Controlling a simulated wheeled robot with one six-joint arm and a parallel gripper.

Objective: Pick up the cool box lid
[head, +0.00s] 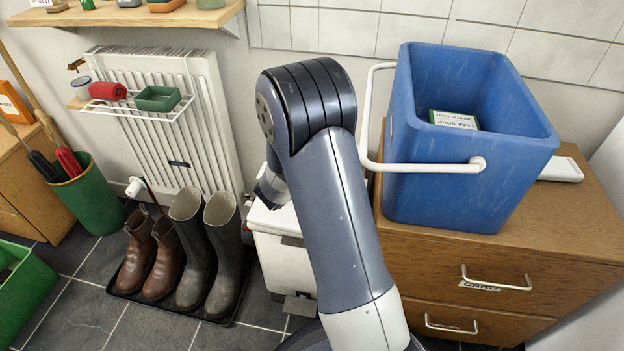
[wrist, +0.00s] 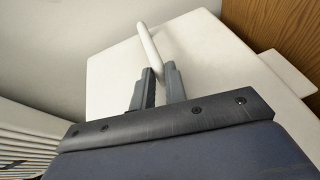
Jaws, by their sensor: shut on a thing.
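A flat white panel (wrist: 215,60) that looks like the cool box lid fills much of the wrist view. A slim white bar handle (wrist: 149,45) stands up from it. My gripper (wrist: 159,82) has its two dark fingers shut on the lower part of this bar, close to the panel. In the head view my arm hides the fingertips and most of the lid. A white box-shaped body (head: 283,258) shows below my wrist there. The blue cool box (head: 440,195) stands open on the cabinet, with a white carrying handle (head: 425,166) at its front and a carton inside.
The wooden cabinet (head: 560,250) is close to the right of my arm. A white radiator (head: 205,75) with a wire shelf is at the left. Boots (head: 222,255) stand on a dark tray (head: 125,288) below it. A white flat object (head: 560,169) lies behind the cool box.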

